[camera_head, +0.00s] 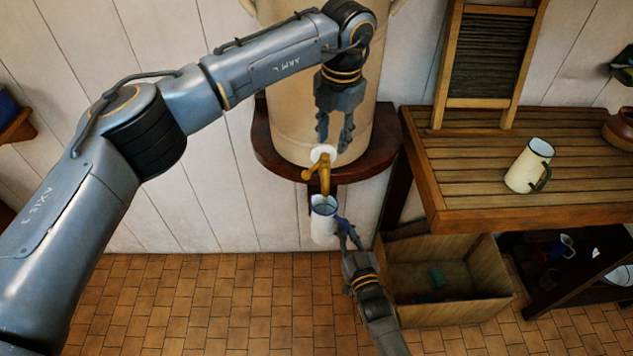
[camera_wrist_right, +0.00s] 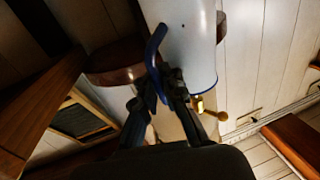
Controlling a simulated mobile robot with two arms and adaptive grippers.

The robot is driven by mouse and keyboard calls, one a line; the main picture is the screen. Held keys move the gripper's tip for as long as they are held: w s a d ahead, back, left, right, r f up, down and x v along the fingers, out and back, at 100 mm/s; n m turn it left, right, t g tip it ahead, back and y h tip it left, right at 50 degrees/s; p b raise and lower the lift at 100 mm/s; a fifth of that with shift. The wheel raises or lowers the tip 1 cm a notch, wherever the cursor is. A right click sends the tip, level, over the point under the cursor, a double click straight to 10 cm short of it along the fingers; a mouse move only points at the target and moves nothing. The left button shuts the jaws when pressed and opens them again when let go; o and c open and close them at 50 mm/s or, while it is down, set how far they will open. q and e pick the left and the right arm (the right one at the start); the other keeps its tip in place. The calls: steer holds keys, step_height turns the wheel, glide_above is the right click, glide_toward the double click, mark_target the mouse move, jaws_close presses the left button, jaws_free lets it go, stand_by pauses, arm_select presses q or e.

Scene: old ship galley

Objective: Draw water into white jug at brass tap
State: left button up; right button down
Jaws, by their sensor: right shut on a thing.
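The white jug (camera_head: 323,228) has a blue rim and blue handle. In the head view it is upright, its mouth just below the spout of the brass tap (camera_head: 325,178). My right gripper (camera_head: 347,230) is shut on the jug's handle; the right wrist view shows the blue handle (camera_wrist_right: 154,50) between its fingers and the white body (camera_wrist_right: 190,40) beside it. The tap sits low on the front of a large cream urn (camera_head: 290,125). My left gripper (camera_head: 334,132) is open and empty, pointing down just above the tap. No water stream is visible; the jug's contents cannot be made out.
The urn stands on a dark wooden shelf (camera_head: 267,150). To the right are a slatted counter (camera_head: 460,165) with a cream mug (camera_head: 525,170) and a washboard (camera_head: 488,60). A wooden crate (camera_head: 455,312) stands on the tiles below. Floor at left is clear.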

mark_target(309, 171)
arm_select(q)
steer(key=s+d+f+n+g+h, duration=0.45)
steer(key=s+d+n+h, duration=0.35)
steer(key=s+d+h, duration=0.5)
steer(key=w+a+f+n+t, duration=0.25)
steer(key=a+n+t, duration=0.35)
steer(key=a+n, duration=0.3)
steer(key=w+a+f+n+t, duration=0.1)
steer(key=a+f+n+t, duration=0.2)
steer(key=a+n+t, duration=0.6)
steer(key=w+a+f+n+t, duration=0.25)
steer(key=a+n, duration=0.45)
steer(key=n, duration=0.5)
steer(key=shift+y, duration=0.5)
steer(key=x, duration=1.1)
steer(key=shift+w, duration=0.1)
jaws_close()
